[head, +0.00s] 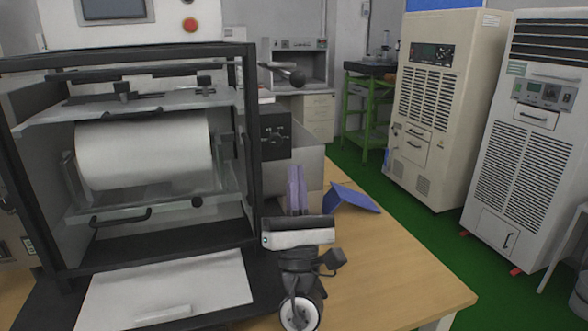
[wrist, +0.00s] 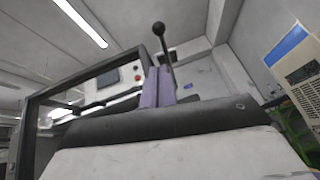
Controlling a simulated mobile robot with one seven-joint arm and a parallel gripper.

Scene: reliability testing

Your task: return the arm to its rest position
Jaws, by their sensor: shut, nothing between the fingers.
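My gripper (head: 296,172) is in front of the table, to the right of the machine frame, with its purple fingers pointing up. The fingers are together with nothing between them. In the wrist view the closed fingers (wrist: 159,72) rise above the dark edge of the gripper body. My arm below the gripper shows only in part, at the bottom of the head view.
A black-framed machine (head: 250,110) with a white roll (head: 145,150) stands close on the left. A blue folded object (head: 352,197) lies on the wooden table (head: 400,265).

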